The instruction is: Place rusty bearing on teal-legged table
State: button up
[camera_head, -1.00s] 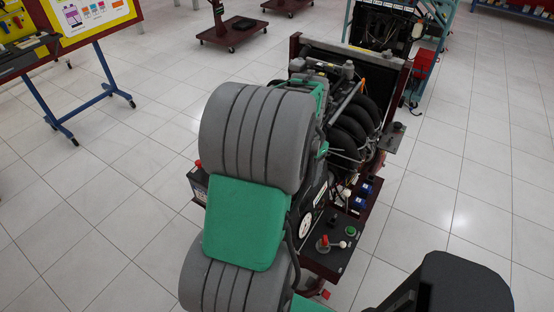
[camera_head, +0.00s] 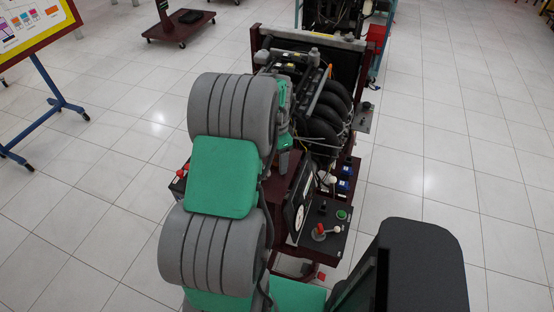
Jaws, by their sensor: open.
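I cannot make out a rusty bearing in this view. No table with teal legs can be clearly made out; a teal-framed stand (camera_head: 380,46) shows only partly at the top, behind the engine trainer. My arm, with thick grey ribbed joints and green covers, fills the middle and lower part of the view and hides what is behind it. My gripper cannot be seen.
An engine trainer (camera_head: 325,112) on a dark red frame, with a control panel (camera_head: 326,228), stands just beyond my arm. A blue-legged board stand (camera_head: 50,98) is at left, a dark red wheeled cart (camera_head: 179,26) at top. Tiled floor is clear at left and right.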

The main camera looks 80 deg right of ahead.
jog(key=shift+c, duration=0.4)
grip_shut()
dwell(0.4)
